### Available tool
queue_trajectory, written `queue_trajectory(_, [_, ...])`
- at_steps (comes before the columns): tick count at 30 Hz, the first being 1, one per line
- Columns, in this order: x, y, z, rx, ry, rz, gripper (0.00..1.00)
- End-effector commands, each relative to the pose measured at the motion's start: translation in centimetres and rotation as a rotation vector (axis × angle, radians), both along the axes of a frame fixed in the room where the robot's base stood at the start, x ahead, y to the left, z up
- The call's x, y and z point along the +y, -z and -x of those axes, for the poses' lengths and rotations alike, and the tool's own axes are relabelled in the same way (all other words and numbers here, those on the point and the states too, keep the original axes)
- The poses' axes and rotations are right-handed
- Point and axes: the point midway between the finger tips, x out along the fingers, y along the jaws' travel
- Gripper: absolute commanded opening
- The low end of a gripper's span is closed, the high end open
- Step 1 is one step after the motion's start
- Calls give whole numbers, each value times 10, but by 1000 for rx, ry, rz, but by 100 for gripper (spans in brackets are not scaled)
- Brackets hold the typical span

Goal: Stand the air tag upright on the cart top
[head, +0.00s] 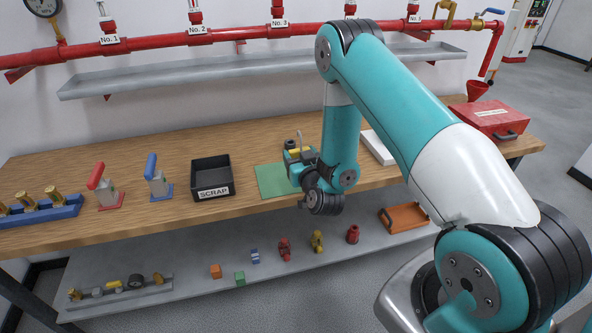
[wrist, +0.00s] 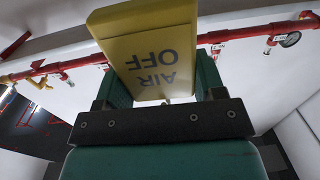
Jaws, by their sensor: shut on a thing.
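The air tag (wrist: 155,55) is a yellow block in the wrist view, with "AIR OFF" reading upside down. My gripper (wrist: 162,85) is shut on it, one green-padded finger at each side. In the head view my gripper (head: 298,150) is over the bench by the green mat, with a small yellow part of the tag (head: 295,153) showing; the wrist hides much of it. I cannot tell whether the tag touches anything below. I cannot make out a separate cart top in either view.
The wooden bench (head: 130,155) holds a black SCRAP bin (head: 211,178), a green mat (head: 270,181), red and blue valves, a white tray (head: 377,148) and a red box (head: 490,120). Small parts and an orange tray (head: 403,217) lie on the lower shelf. Red pipe (head: 240,33) runs along the wall.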

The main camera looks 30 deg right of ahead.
Motion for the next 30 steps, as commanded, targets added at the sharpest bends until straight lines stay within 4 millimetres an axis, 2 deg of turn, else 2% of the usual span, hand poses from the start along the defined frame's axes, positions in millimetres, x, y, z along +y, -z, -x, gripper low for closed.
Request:
queue_trajectory(1, [-15,-18,-11,-6,31,-5,36])
queue_trajectory(6, [-44,-65,-35,-14,58,-7,36])
queue_trajectory(9, [-53,-84,-42,-24,53,-3,36])
queue_trajectory(12, [-56,-86,-45,-29,48,2,36])
queue_trajectory(14, [-57,-78,-45,-30,46,2,36])
queue_trajectory(27, [-55,34,-45,-27,44,4,36])
queue_trajectory(30, [-56,50,-45,-28,45,3,36])
